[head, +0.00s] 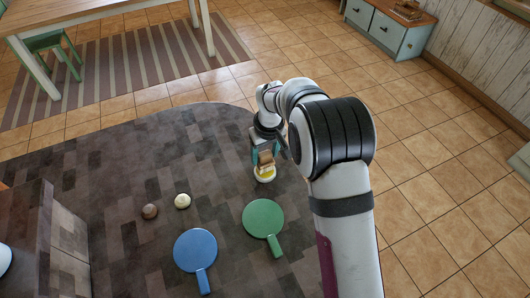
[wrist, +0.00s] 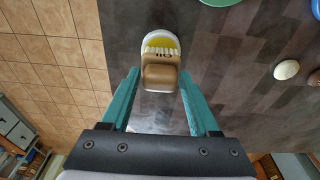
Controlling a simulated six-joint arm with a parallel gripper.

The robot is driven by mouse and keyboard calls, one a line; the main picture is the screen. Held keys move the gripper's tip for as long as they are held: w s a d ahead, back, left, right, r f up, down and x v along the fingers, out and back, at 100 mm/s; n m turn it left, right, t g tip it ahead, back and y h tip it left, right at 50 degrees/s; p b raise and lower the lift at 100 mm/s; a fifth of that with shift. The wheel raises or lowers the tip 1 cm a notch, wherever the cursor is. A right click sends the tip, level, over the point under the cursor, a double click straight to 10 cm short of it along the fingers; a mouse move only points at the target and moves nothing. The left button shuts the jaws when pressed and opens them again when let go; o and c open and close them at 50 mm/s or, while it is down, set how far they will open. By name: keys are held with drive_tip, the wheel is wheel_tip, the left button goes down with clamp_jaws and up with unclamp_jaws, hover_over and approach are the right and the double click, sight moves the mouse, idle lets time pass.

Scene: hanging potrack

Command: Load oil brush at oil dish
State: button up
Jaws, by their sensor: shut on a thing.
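My gripper (head: 265,155) has teal fingers, one on each side of the tan oil brush (head: 265,160), and is shut on it. In the wrist view the brush (wrist: 160,77) sits between the fingertips, with pale bristles along its far edge. The oil dish (head: 265,176) is a small white-rimmed dish with yellow oil, on the dark tabletop near its far right edge. In the wrist view the bristles overlap the near part of the dish (wrist: 160,39). I cannot tell whether they touch the oil.
A green paddle (head: 263,217) and a blue paddle (head: 195,250) lie nearer on the table (head: 110,150). A cream ball (head: 182,201) and a brown ball (head: 150,211) are to the left.

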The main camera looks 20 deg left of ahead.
sight(264, 151)
drive_tip(key=shift+f, duration=0.6)
idle(1.1)
drive_tip(key=shift+r, duration=3.55)
